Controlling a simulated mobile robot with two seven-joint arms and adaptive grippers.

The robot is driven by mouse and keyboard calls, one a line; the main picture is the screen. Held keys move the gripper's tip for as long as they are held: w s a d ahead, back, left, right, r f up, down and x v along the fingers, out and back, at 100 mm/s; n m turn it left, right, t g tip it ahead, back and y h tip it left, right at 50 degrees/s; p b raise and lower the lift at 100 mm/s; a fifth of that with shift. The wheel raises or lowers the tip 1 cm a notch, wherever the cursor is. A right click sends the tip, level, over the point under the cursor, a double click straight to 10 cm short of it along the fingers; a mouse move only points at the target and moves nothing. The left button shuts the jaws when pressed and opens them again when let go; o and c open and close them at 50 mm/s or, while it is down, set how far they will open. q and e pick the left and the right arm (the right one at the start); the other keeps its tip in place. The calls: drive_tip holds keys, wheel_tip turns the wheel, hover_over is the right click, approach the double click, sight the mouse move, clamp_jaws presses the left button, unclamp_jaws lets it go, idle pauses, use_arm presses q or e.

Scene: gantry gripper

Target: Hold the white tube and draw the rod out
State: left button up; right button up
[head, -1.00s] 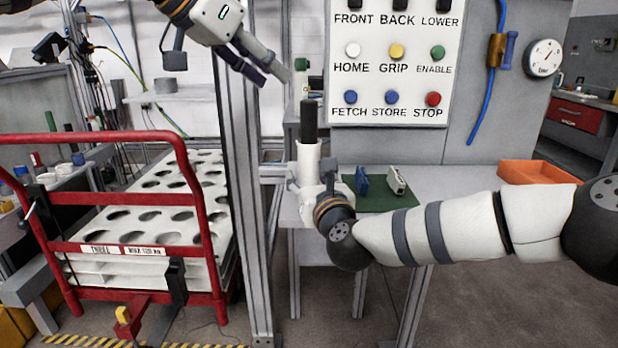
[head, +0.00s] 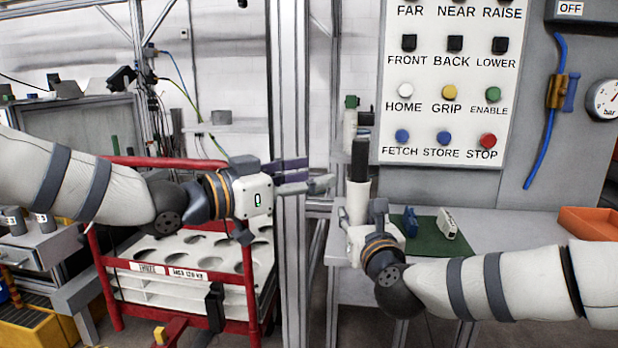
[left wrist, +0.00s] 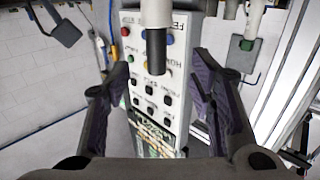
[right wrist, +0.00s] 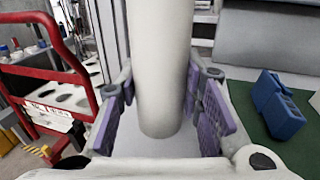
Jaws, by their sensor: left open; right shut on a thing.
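The white tube (head: 357,198) stands upright in my right gripper (head: 352,228). In the right wrist view the white tube (right wrist: 160,60) is between the purple pads of the right gripper (right wrist: 160,85), which is shut on it. The dark rod (head: 361,158) sticks up from the tube's top. My left gripper (head: 318,178) is open and level, to the left of the rod and apart from it. In the left wrist view, which is upside down, the dark rod (left wrist: 156,52) and white tube (left wrist: 157,12) appear between the spread fingers of the left gripper (left wrist: 158,75).
A button panel (head: 452,120) stands behind the tube. A green mat (head: 437,238) with a blue block (head: 411,222) and a grey block (head: 447,223) lies to the right. An orange tray (head: 590,224) is further right. A metal post (head: 291,120) stands near my left gripper.

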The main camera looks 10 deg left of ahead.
sight(360, 139)
use_arm(q)
drive_tip(key=x, duration=1.1)
drive_tip(key=shift+w+d+r, duration=0.1)
drive_tip(key=shift+d, duration=0.35)
clamp_jaws()
drive_tip(key=shift+r, duration=1.6)
use_arm(e)
drive_tip(key=shift+f, duration=0.1)
use_arm(q)
drive_tip(key=shift+r, duration=1.6)
drive_tip(key=shift+r, duration=1.4)
